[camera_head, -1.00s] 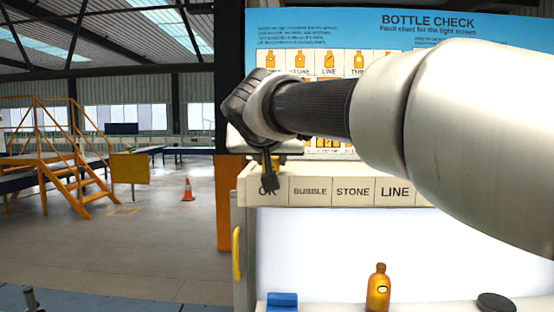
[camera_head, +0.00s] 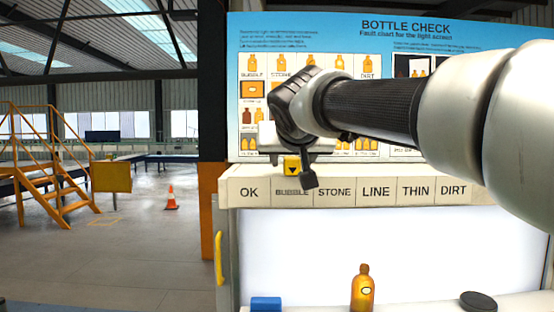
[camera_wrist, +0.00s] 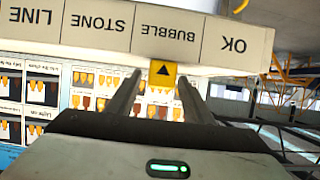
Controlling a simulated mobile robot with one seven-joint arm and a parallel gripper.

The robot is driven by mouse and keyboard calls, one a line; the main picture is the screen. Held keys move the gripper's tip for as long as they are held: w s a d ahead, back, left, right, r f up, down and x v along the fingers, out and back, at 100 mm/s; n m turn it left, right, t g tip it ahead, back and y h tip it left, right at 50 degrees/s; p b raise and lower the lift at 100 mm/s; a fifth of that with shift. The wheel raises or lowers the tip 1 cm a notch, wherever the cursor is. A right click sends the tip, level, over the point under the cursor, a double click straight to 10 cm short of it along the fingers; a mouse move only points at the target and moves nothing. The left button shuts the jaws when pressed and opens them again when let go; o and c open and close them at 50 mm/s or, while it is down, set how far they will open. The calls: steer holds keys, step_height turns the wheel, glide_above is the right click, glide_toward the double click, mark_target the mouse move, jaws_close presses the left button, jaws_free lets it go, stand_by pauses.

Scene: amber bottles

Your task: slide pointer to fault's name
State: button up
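The yellow pointer (camera_head: 292,166) with a black triangle sits on the label rail (camera_head: 234,191), above the word BUBBLE. It also shows in the wrist view (camera_wrist: 163,73), at the BUBBLE label. My gripper (camera_head: 307,178) is at the pointer. In the wrist view its two fingers (camera_wrist: 160,78) stand apart on either side of the pointer, with a gap at the left one; contact at the right one is unclear. The rail reads OK, BUBBLE, STONE, LINE, THIN, DIRT. An amber bottle (camera_head: 361,291) stands before the white light screen (camera_head: 300,250), with a pale, dark-edged oval on its body.
The blue fault chart (camera_head: 300,30) stands behind the rail, partly covered by my arm. A blue block (camera_head: 266,303) and a dark round disc (camera_head: 478,300) lie near the bottle. A yellow handle (camera_head: 219,258) is at the left side.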

steer(key=b+v, duration=0.2)
steer(key=v, duration=1.5)
steer(key=shift+s, duration=0.15)
steer(key=s+d+f+g+p, duration=0.2)
steer(key=s+d+f, duration=0.1)
steer(key=f, duration=0.8)
steer(key=s+d+f+g+p, duration=0.2)
steer(key=s+f, duration=0.4)
steer(key=f, duration=0.4)
steer(key=s+d+f+g+p, duration=0.2)
steer(key=s+d+f+g, duration=0.1)
steer(key=f, duration=0.8)
steer(key=s+g, duration=0.1)
steer(key=s, duration=0.1)
steer(key=shift+s+d+f, duration=0.25)
steer(key=shift+d+f, duration=0.1)
